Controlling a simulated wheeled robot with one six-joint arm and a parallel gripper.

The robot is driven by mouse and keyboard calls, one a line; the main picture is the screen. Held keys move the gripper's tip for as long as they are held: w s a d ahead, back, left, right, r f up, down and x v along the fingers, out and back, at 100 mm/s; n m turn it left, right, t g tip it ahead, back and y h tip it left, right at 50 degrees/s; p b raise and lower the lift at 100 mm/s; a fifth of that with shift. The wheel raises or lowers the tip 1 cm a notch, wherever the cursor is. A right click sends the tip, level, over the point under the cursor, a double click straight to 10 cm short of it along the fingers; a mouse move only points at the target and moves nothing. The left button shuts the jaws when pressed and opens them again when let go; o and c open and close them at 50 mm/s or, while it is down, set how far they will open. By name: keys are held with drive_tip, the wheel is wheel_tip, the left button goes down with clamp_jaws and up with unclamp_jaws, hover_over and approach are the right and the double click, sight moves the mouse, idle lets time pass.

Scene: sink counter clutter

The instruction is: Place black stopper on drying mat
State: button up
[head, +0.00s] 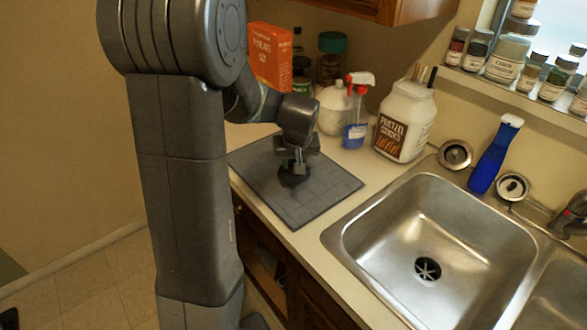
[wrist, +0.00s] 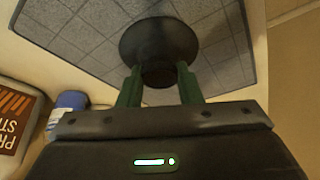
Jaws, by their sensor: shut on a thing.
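The black stopper (head: 291,179) is a round dark disc with a knob, seen over the middle of the drying mat. The drying mat (head: 325,190) is dark grey with a grid pattern and lies flat on the counter left of the sink. My gripper (head: 298,166) points down over the mat and is shut on the stopper's knob. In the wrist view the stopper (wrist: 158,38) shows between the two green fingers of my gripper (wrist: 160,78), with the mat (wrist: 80,32) behind it. I cannot tell if the stopper touches the mat.
A spray bottle (head: 356,115) and a white pretzel jar (head: 405,122) stand behind the mat. An orange box (head: 271,58) stands at the back left. The steel sink (head: 440,235) is to the right, with a blue bottle (head: 493,158) behind it. The mat around the stopper is clear.

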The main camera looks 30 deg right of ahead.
drive_tip(key=shift+f, duration=1.65)
drive_tip(key=shift+f, duration=0.15)
drive_tip(key=o, duration=1)
drive_tip(key=shift+c, duration=0.2)
drive_tip(key=shift+r+p, duration=0.3)
drive_tip(key=b+v, duration=0.1)
drive_tip(key=v, duration=1)
drive_tip(key=shift+r, duration=0.35)
drive_tip(key=shift+s+f, duration=0.1)
